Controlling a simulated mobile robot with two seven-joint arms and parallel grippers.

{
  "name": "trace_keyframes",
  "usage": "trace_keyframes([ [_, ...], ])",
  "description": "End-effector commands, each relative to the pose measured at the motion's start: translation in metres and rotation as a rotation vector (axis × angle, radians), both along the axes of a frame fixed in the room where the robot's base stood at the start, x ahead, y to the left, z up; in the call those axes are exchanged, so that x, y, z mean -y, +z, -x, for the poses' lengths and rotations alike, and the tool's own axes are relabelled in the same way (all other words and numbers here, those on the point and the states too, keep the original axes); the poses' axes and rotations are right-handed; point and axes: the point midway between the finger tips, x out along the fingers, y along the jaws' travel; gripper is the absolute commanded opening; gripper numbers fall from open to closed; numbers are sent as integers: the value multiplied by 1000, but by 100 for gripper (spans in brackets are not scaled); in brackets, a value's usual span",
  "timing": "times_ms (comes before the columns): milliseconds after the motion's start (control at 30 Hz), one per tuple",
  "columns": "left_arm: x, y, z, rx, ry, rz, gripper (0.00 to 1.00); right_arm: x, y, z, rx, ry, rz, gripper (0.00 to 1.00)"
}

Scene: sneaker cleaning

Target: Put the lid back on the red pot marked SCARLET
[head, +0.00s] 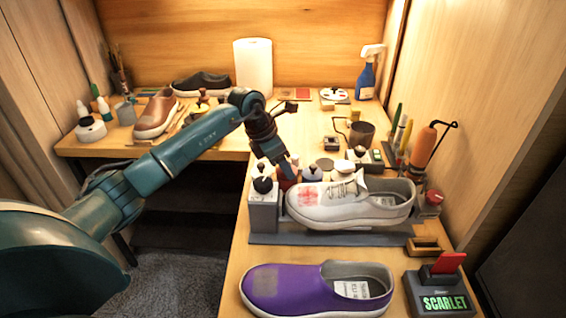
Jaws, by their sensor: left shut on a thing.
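My left gripper (290,172) reaches down from the left behind the white sneaker's toe, beside a red pot-like thing (284,181). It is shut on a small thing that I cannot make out. The red thing is partly hidden by the gripper and the sneaker, so its top and any marking are not readable. A glass jar with a red top (432,201) stands right of the sneaker. My right gripper is not in view.
The white sneaker (340,210) with a red stain lies on a grey tray (320,239). A grey block with a black knob (262,205) stands left of its toe. Several small pots (313,173) stand behind. A purple shoe (290,290) lies in front.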

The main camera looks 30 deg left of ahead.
Motion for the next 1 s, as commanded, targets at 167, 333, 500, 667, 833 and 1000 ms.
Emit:
trace_keyframes([
  [167,0,0,0,0,1,0,26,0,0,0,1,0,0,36],
  [333,0,0,0,0,0,0,26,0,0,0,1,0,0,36],
  [500,0,0,0,0,0,0,58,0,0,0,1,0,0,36],
  [667,0,0,0,0,0,0,71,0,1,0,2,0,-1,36],
  [833,0,0,0,0,0,0,72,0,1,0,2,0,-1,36],
  [1000,0,0,0,-1,0,1,86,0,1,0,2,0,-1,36],
])
